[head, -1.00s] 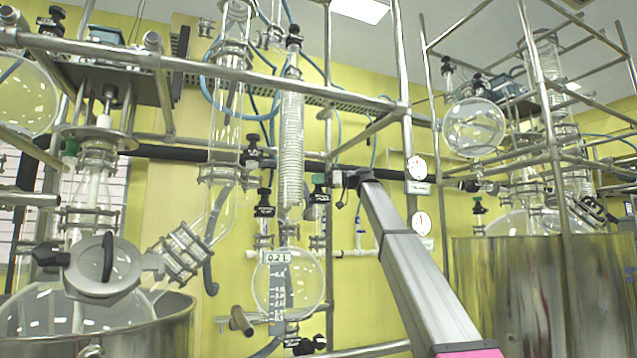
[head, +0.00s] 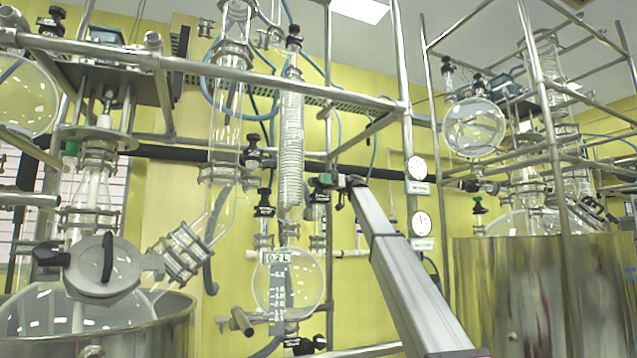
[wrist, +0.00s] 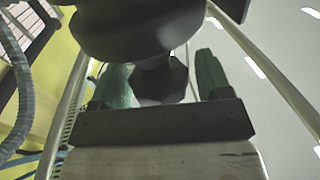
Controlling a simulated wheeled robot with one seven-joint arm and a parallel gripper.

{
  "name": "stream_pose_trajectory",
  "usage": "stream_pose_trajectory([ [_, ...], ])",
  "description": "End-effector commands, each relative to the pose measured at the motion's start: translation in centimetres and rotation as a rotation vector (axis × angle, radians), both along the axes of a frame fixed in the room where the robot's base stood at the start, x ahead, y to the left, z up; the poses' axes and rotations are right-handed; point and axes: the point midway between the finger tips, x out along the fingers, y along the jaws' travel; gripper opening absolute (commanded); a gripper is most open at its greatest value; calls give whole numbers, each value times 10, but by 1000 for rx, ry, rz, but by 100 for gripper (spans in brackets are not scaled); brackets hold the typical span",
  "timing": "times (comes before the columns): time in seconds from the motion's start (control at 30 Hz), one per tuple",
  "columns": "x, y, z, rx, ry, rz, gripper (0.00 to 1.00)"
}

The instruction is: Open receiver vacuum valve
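The round glass receiver (head: 287,287) with a "0.2 L" label hangs below the coiled condenser in the head view. A small black-handled valve (head: 318,195) stands at its upper right; another black-handled valve (head: 264,205) stands at its upper left. My gripper (head: 333,181) is at the upper right valve, coming from the right, and partly hides its top. In the wrist view my green fingers (wrist: 163,80) stand apart on either side of a dark faceted knob (wrist: 160,82). A gap shows at the right finger; contact at the left is unclear. A larger dark round part fills the top.
Steel frame bars (head: 270,72) cross above and beside the receiver. Two gauges (head: 418,168) hang to the right. A large steel vessel (head: 510,300) stands at the right.

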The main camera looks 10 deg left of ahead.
Motion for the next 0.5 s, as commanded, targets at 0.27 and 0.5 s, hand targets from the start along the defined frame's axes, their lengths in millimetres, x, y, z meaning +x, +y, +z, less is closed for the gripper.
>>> stream_pose_trajectory([
  [0.27,-1,-1,-1,0,0,-26,70],
  [0.5,-5,-2,-3,1,-1,-296,70],
])
